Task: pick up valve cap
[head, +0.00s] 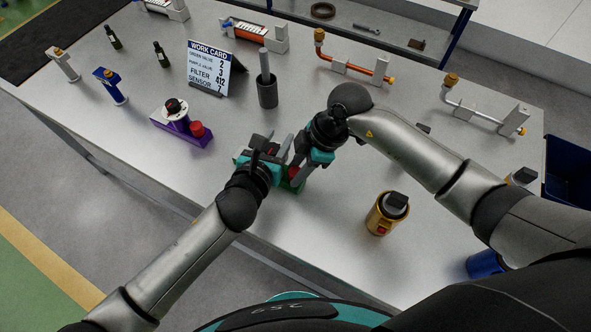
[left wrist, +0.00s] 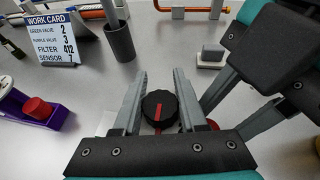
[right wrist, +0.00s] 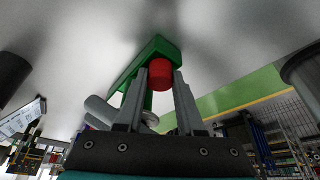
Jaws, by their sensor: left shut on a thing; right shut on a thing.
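The green valve (head: 291,187) stands near the table's front edge, mostly hidden by my grippers. Its green body shows in the right wrist view (right wrist: 150,52). My left gripper (head: 278,150) is shut on its black knob with a red stripe (left wrist: 159,108). My right gripper (head: 296,180) comes from the other side and is shut on the red valve cap (right wrist: 161,73). The cap (head: 294,172) shows between the fingers in the head view and still sits against the green body. A purple valve (head: 181,122) with its own knob and red cap stands to the left.
A work card (head: 210,68) and a dark cup with a grey rod (head: 267,95) stand behind the grippers. A gold canister (head: 378,218) stands to the right, a blue one (head: 482,264) at the right edge. Pipe assemblies (head: 345,65) line the back. The table's front left is clear.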

